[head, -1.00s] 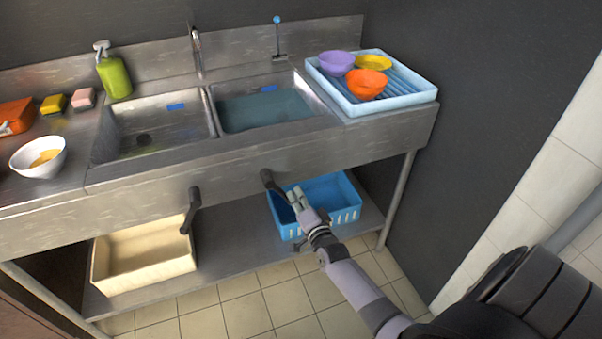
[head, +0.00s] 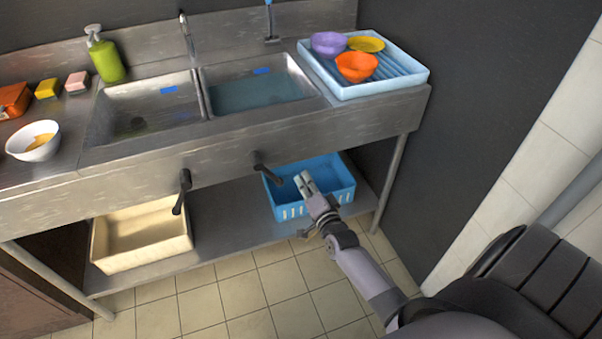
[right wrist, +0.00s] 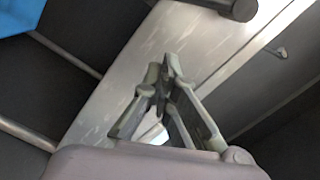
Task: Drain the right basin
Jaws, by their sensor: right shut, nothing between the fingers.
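The right basin (head: 254,92) holds bluish water. Below it, on the sink's front, a black lever (head: 267,171) slants down to the right. A similar lever (head: 182,190) under the left basin (head: 150,105) hangs nearly straight down. My right gripper (head: 303,180) is shut and empty, a little right of the right lever's end and apart from it, in front of the blue crate. In the right wrist view its fingertips (right wrist: 167,60) are together, and a dark rounded part, probably the lever (right wrist: 238,8), shows at the top edge. My left gripper is not in view.
A blue crate (head: 290,211) and a cream bin (head: 140,257) sit on the lower shelf. A light blue tray (head: 400,82) with bowls stands at the counter's right. A table leg (head: 389,185) and dark wall are on the right. The floor in front is clear.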

